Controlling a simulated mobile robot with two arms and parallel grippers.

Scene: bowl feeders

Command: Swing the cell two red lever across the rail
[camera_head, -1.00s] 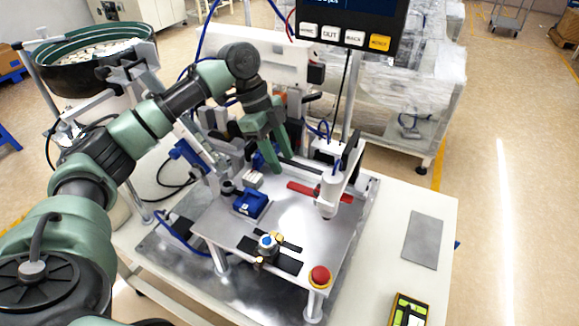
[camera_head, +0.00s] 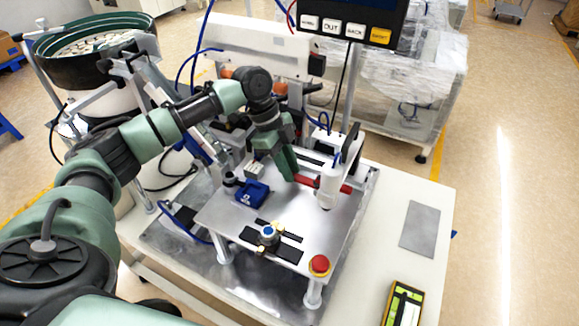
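The red lever (camera_head: 304,180) is a flat bar lying on the grey machine plate (camera_head: 290,218). Its middle is hidden behind a white upright cylinder (camera_head: 328,188), and its right end shows past it. My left gripper (camera_head: 289,177) points down at the left end of the lever, with its green fingers beside or touching that end. The fingers overlap in this view, so I cannot tell whether they are open or shut on it. A dark rail (camera_head: 311,159) runs behind the lever, partly hidden. My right gripper is not in view.
A blue block (camera_head: 252,194) and a blue-topped knob (camera_head: 268,233) stand on the plate. A red button (camera_head: 319,264) is at its front corner. A button panel (camera_head: 345,25) hangs above. The table's right side holds a flat grey sheet (camera_head: 420,229) and a yellow-green device (camera_head: 403,304).

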